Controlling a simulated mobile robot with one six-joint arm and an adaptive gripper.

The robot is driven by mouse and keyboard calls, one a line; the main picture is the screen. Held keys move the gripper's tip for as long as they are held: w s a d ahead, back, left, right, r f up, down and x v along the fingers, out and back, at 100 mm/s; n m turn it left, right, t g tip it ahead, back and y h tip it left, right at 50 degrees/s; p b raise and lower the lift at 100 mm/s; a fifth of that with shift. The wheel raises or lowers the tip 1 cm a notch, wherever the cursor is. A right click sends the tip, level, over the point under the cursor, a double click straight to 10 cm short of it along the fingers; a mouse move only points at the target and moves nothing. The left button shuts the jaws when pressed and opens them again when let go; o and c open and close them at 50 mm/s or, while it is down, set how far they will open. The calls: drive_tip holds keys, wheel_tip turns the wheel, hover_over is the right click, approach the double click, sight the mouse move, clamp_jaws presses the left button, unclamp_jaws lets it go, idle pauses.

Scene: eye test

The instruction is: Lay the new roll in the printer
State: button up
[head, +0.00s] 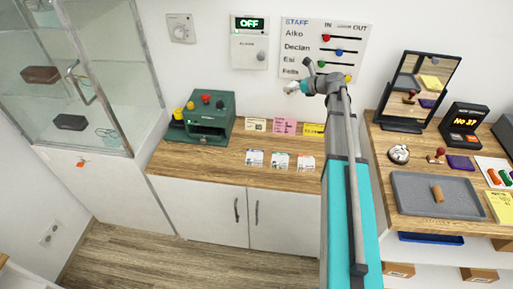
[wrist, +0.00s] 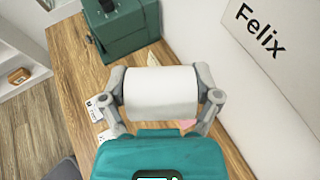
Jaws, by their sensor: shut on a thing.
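My gripper (head: 301,87) is shut on a white paper roll (wrist: 161,92), with one finger at each end of it. The roll shows small and pale in the head view (head: 292,88), held high above the counter near the wall. A dark green machine (head: 211,114), which looks like the printer, stands on the left of the wooden counter. It has red, yellow and dark knobs on or beside its top and a dark opening low in front. In the wrist view the machine (wrist: 126,28) is beyond the roll, to the upper left, apart from it. Its inside is hidden.
Several cards (head: 284,126) lie on the counter (head: 225,170) right of the machine. A glass cabinet (head: 92,75) stands at left. At right, a grey tray (head: 410,207) holds a small brown cylinder (head: 438,193), near a mirror (head: 420,88). A name board (head: 325,48) hangs behind my arm.

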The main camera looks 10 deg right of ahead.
drive_tip(key=s+a+f+n+g+y+b, duration=0.1)
drive_tip(key=s+a+f+n+g+b, duration=0.1)
drive_tip(key=s+a+f+b, duration=0.4)
drive_tip(key=s+a+f+n+g+y+b, duration=0.2)
drive_tip(key=s+a+f+b, duration=0.4)
drive_tip(key=s, duration=0.4)
drive_tip(key=shift+a+n+g, duration=0.45)
drive_tip(key=shift+n+g, duration=0.25)
drive_tip(key=shift+f, duration=0.15)
drive_tip(key=w+f+b, duration=0.2)
drive_tip(key=w, duration=0.1)
drive_tip(key=w+a+f+b, duration=0.1)
drive_tip(key=w+f+b, duration=0.2)
drive_tip(key=w, duration=0.1)
drive_tip(key=w+a+f+b, duration=0.1)
drive_tip(key=w+f+b, duration=0.1)
drive_tip(key=w+b, duration=0.1)
drive_tip(key=shift+w+a+f, duration=0.2)
drive_tip(key=shift+w+f, duration=0.15)
drive_tip(key=shift+w, duration=0.4)
drive_tip(key=shift+w+a+f+b, duration=0.2)
drive_tip(key=shift+w+f+b, duration=0.4)
drive_tip(key=shift+f, duration=0.15)
